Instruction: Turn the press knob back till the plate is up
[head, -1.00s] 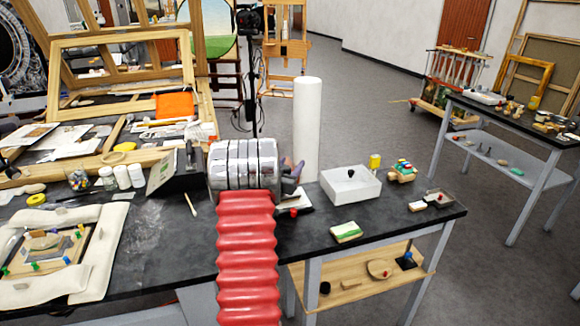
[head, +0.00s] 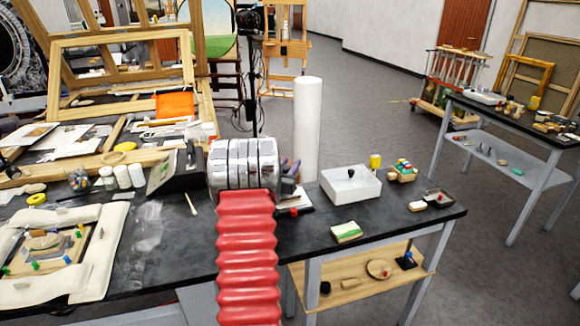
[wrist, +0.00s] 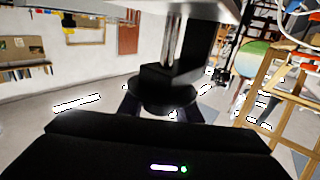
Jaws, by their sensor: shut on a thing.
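In the wrist view a round black knob (wrist: 165,90) sits on a bright metal shaft, below a pale grey block at the top edge. My gripper (wrist: 162,110) is shut on the knob, its dark fingers either side of it. In the head view my gripper (head: 290,178) shows only partly, just right of my silver wrist, low over the table. The knob is hidden there behind my arm. A small white and black piece with a red part (head: 293,210) shows just below the gripper. The press plate and its height cannot be made out.
A tall white roll (head: 307,130) stands close behind the gripper. A white box (head: 350,184) and a green-and-white block (head: 346,232) lie to the right. A dark box (head: 180,170) stands left of my wrist.

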